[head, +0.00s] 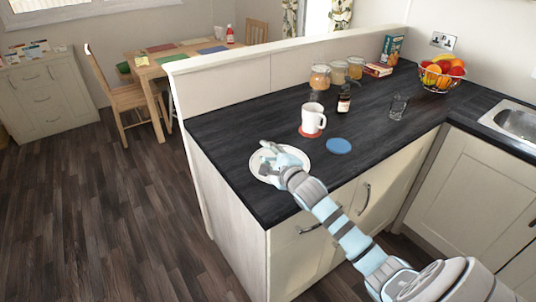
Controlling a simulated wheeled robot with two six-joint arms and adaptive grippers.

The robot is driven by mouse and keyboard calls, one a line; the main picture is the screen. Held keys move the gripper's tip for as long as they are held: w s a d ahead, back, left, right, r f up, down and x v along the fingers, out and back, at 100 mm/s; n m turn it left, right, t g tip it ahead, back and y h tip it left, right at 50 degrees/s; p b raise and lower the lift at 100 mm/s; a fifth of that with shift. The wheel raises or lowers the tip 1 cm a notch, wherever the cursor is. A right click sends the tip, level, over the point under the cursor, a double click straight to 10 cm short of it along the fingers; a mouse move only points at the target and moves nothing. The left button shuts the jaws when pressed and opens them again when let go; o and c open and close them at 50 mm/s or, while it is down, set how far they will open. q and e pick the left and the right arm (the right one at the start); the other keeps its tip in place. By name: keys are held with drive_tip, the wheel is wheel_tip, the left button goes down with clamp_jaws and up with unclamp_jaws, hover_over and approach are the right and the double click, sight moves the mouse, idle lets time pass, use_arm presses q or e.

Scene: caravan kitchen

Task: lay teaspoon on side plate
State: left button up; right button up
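The white side plate (257,162) lies on the dark worktop near its front left corner. My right gripper (268,157) reaches in from the lower right and is over the plate, covering much of it. Its fingers are small and pale against the plate, so I cannot tell whether they are open or shut, or whether they touch the plate. I cannot make out the teaspoon; it may be hidden by the gripper. My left gripper is out of view.
A blue coaster (338,146) lies to the right.

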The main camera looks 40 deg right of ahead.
drive_tip(key=v, duration=0.7)
drive_tip(key=shift+s+a+r, duration=0.1)
drive_tip(key=shift+s, duration=0.25)
drive_tip(key=shift+w, duration=0.1)
idle(0.4)
